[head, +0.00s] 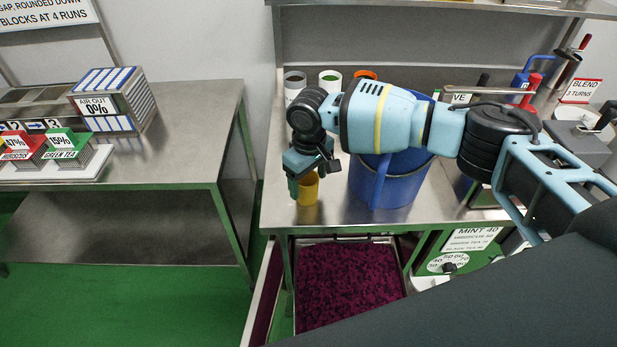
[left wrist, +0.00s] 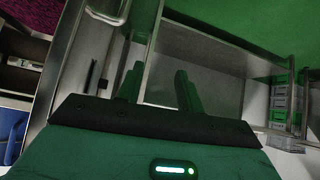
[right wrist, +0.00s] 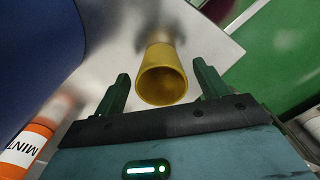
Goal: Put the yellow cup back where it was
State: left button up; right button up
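The yellow cup (head: 308,190) stands on the steel table near its front left corner, partly hidden by my right gripper (head: 301,175), which is right above it. In the right wrist view the cup (right wrist: 161,78) shows its open mouth towards the camera, in the gap between the two fingers of my right gripper (right wrist: 161,80). These fingers are spread apart, with a visible gap on both sides of the cup. My left gripper (left wrist: 158,88) shows only in its own wrist view; its fingers are apart with nothing between them.
A large blue bucket (head: 395,187) stands right of the cup. Canisters with grey (head: 295,82), green (head: 330,78) and orange (head: 364,74) tops stand behind. An open drawer of dark purple material (head: 348,285) is below the table front. A gap separates the left table (head: 190,150).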

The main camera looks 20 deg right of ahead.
notch_tip(320, 180, up, 12)
jog(key=shift+r, duration=0.2)
dwell(0.6)
jog(key=shift+s, duration=0.1)
